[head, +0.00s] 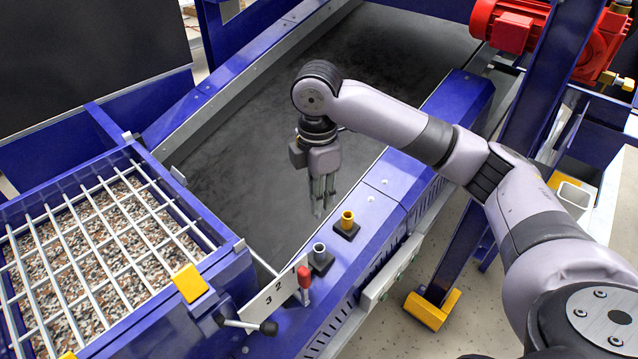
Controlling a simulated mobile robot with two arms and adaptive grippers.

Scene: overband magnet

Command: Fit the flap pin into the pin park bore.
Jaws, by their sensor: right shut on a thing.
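My right gripper (318,206) points down over the dark belt, behind the blue side beam. It is shut on a thin grey piece between its fingers, which I take to be the flap pin; its outline is hard to make out. On the beam's top stand a yellow collar (347,221) and a grey collar (320,252), each on a dark square base. The frame does not show which of them is the pin park bore. The gripper is beyond and a little left of the yellow collar, apart from both. My left gripper is not in view.
A red-handled lever (304,279) stands beside a white plate numbered 1 to 3 (270,295). A black-knobbed handle (268,327) sticks out nearby. A gravel bin with a white grid (92,257) fills the left. The dark belt (235,165) around the gripper is clear.

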